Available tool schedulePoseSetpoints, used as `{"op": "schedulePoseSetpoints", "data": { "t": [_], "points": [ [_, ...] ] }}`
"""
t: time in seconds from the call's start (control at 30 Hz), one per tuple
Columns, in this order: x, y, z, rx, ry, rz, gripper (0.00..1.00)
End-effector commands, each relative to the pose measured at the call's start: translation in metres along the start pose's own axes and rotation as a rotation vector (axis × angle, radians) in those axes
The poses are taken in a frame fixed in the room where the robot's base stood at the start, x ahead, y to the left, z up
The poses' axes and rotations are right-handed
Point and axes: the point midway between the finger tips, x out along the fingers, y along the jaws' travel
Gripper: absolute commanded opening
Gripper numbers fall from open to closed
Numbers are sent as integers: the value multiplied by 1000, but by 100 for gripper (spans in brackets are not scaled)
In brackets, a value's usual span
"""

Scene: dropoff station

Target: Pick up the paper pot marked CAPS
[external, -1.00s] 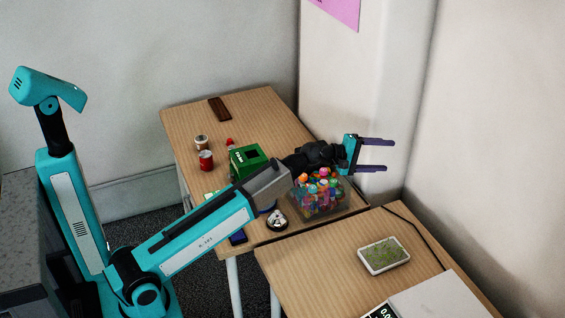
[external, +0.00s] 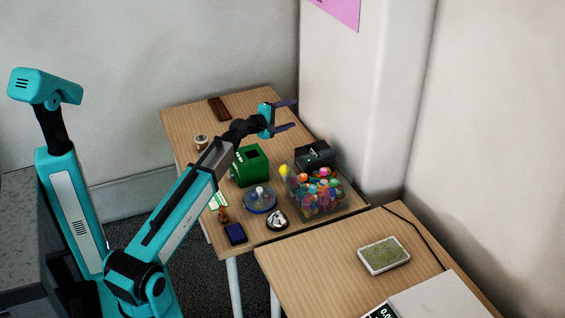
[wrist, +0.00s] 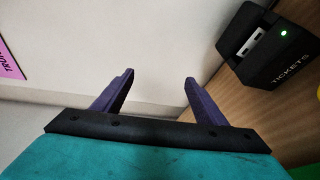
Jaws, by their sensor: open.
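A small pale pot with a brown top (external: 201,142) stands near the left edge of the back table in the external view. No CAPS marking is legible on it, so I cannot tell if it is the marked pot. My gripper (external: 295,113) is open and empty, raised over the back right of that table, well to the right of the pot. In the wrist view the two purple fingers of my gripper (wrist: 160,76) are apart with only wall between them. No pot shows in the wrist view. My arm hides part of the table just right of the pot.
A black TICKETS box (wrist: 265,50) is close by at right; it also shows externally (external: 314,155). A green box (external: 250,165), a clear bin of colourful items (external: 320,200), a round dish (external: 260,200) and a bell (external: 277,220) crowd the table. The wall is close on the right.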

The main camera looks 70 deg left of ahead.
Motion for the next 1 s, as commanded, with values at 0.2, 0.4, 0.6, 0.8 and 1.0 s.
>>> {"op": "schedulePoseSetpoints", "data": {
  "t": [0.2, 0.4, 0.6, 0.8, 1.0],
  "points": [
    [-28, -10, -96, -26, 117, 10, 66],
    [-63, -20, -178, -48, 220, 19, 66],
    [-105, -33, -255, -72, 324, 30, 66],
    [-154, -48, -327, -97, 428, 38, 66],
    [-211, -65, -394, -120, 533, 47, 66]
  ]
}}
